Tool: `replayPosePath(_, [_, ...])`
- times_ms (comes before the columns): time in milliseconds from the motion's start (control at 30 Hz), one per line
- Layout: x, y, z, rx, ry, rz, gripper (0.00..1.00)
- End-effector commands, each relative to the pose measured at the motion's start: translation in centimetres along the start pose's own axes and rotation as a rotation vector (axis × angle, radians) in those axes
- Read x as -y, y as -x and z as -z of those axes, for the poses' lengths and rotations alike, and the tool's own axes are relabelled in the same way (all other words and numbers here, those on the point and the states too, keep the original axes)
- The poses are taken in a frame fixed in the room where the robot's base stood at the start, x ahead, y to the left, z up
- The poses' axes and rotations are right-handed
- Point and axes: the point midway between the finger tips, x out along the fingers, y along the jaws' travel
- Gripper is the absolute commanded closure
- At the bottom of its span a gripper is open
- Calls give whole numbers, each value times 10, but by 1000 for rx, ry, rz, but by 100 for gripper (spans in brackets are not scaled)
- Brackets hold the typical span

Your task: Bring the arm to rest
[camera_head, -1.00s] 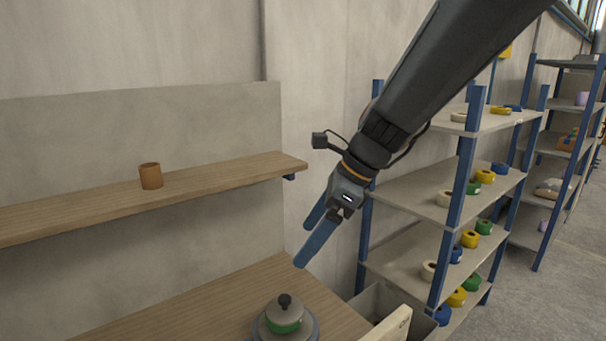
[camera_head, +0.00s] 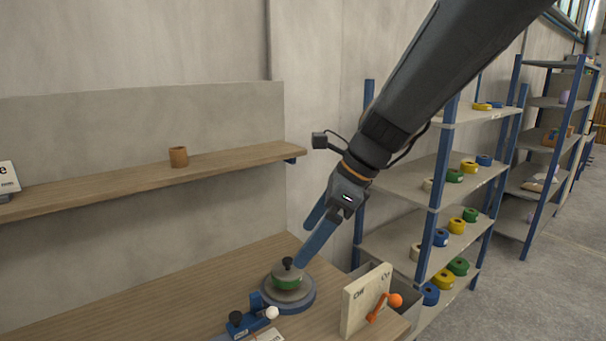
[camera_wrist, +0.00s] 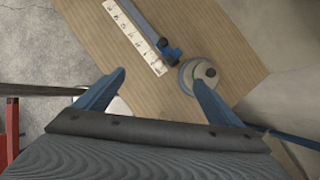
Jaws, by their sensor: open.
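My gripper (camera_head: 312,232) is open and empty, with two blue fingers spread apart. It hangs at the end of my dark arm, above the wooden table (camera_head: 170,305). In the wrist view both fingers (camera_wrist: 160,90) show with table and floor beyond them. Behind the fingertips in the head view stands a round device with a green ring and a black knob (camera_head: 288,277) on a grey base. The same device shows near the right finger in the wrist view (camera_wrist: 205,72).
A blue clamp-like fixture (camera_head: 250,318) and an upright board with an orange lever (camera_head: 362,302) stand on the table. A wall shelf holds a brown cup (camera_head: 179,157). Racks with coloured tape rolls (camera_head: 440,237) stand at the right. A grey bin (camera_head: 408,300) is behind the board.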

Motion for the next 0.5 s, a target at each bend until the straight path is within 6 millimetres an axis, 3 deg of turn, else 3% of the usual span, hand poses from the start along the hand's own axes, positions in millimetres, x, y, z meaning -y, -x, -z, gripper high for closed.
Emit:
replayPosePath(267, [-4, -16, 35, -64, 148, 2, 11])
replayPosePath(500, [-10, -37, 82, -153, 371, -12, 11])
